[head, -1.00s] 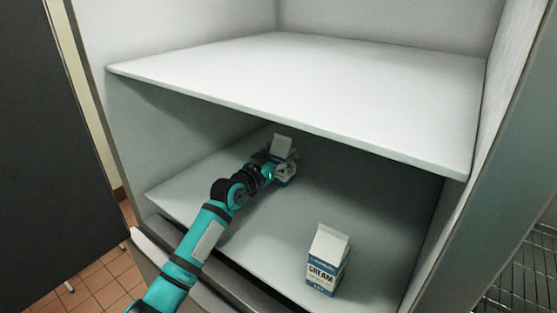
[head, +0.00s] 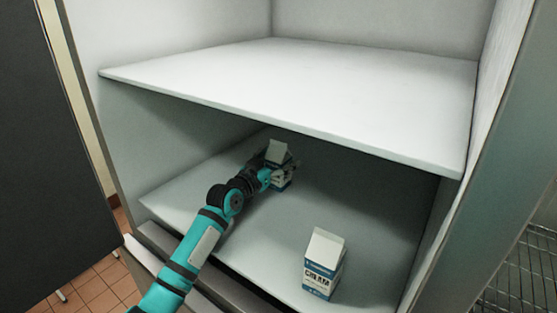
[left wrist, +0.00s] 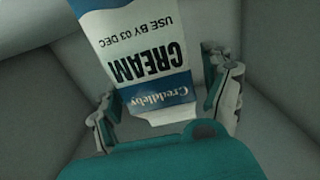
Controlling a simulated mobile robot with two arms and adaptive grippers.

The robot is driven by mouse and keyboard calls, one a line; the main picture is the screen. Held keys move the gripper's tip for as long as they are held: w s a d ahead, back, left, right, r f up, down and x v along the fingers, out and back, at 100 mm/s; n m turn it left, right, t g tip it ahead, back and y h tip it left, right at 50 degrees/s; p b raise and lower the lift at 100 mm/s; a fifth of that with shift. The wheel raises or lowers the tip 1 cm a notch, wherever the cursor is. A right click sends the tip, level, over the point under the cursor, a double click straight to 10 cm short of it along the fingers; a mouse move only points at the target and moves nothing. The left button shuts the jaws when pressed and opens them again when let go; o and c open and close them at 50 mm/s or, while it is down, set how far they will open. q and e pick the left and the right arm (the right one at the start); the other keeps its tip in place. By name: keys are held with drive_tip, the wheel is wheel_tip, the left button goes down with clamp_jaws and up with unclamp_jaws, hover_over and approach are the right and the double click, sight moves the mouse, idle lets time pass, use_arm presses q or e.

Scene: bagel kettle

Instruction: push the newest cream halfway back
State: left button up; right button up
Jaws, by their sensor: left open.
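A white and blue cream carton (head: 278,152) stands upright toward the back left of the lower fridge shelf (head: 245,245). My left gripper (head: 279,175) is at this carton, and its fingers partly hide it in the head view. In the left wrist view the carton (left wrist: 140,55) appears upside down, reading "CREAM" and "USE BY 03 DEC". It lies between the open fingers of my left gripper (left wrist: 165,102), with gaps on both sides. A second cream carton (head: 322,268) stands upright near the shelf's front, right of my arm; its date is too small to read. My right gripper is not seen.
An empty upper shelf (head: 290,85) hangs above my left arm and the cartons. The lower shelf is bare between the two cartons and toward the right wall. A wire rack (head: 520,270) stands outside at the lower right.

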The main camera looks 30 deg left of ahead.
use_arm(q)
drive_tip(key=shift+f, duration=0.15)
wheel_tip(320, 180, up, 10)
drive_tip(key=shift+r, duration=0.15)
idle(0.3)
